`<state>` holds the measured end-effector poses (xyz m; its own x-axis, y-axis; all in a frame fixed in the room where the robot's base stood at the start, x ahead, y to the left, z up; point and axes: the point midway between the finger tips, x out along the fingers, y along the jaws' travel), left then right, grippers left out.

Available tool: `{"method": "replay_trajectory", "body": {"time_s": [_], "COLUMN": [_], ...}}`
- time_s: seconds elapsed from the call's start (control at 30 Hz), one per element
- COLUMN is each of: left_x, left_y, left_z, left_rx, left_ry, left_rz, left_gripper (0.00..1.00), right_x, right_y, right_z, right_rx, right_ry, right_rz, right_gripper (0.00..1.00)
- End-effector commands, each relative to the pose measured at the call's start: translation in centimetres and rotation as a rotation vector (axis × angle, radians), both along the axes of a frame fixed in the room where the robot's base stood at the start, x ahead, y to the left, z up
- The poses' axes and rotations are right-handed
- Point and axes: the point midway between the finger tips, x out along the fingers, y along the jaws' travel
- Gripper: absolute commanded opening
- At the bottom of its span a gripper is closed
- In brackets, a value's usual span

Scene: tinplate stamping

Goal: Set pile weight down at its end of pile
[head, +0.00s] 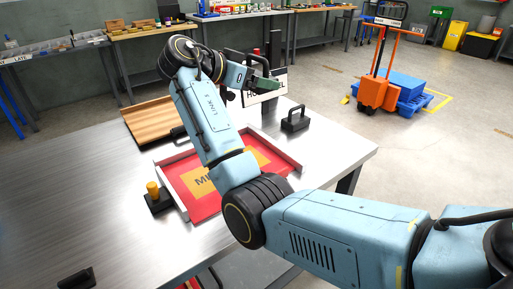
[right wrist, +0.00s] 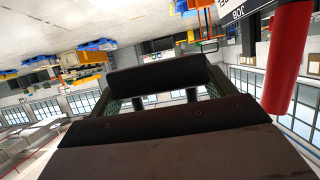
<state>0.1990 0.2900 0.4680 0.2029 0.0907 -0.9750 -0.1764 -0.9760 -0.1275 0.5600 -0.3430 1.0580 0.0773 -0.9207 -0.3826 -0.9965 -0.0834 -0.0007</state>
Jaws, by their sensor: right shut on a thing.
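My right arm reaches across the head view. My right gripper (head: 254,82) is raised above the far part of the table, in front of a white sign (head: 270,93). In the right wrist view a dark bar (right wrist: 157,78) spans between the fingers; I take it for the pile weight's handle. The gripper is shut on it, and the weight's body is hard to make out in the head view. A similar black weight with a handle (head: 295,121) stands on the table right of the gripper. My left gripper is not in view.
A red tray with pale walls (head: 284,152) lies under my arm, partly hidden. A wooden board (head: 148,119) lies behind it. The table's left side (head: 75,190) is mostly clear.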

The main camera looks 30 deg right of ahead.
Motion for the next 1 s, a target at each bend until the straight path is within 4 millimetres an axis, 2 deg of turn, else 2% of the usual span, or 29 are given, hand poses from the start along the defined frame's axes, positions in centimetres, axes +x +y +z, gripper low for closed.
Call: {"method": "replay_trajectory", "body": {"time_s": [0.13, 0.5, 0.6, 0.87, 1.0], "left_x": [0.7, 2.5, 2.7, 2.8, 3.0], "left_y": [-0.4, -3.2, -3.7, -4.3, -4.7], "left_z": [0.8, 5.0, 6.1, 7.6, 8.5], "left_rx": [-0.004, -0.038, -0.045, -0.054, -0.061], "left_ry": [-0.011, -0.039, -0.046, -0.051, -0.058], "left_rz": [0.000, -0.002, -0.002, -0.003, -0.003], "left_gripper": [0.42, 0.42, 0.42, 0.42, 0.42], "right_x": [0.0, 0.0, 0.0, 0.0, 0.0], "right_y": [0.0, 0.0, 0.0, 0.0, 0.0], "right_z": [-1.5, -9.7, -11.4, -13.3, -14.9], "right_rx": [-0.005, -0.006, -0.006, -0.007, -0.006], "right_ry": [-0.001, -0.002, -0.002, -0.006, -0.003], "right_rz": [-0.008, -0.006, -0.006, -0.005, -0.005], "right_gripper": [0.16, 0.16, 0.16, 0.16, 0.16]}}
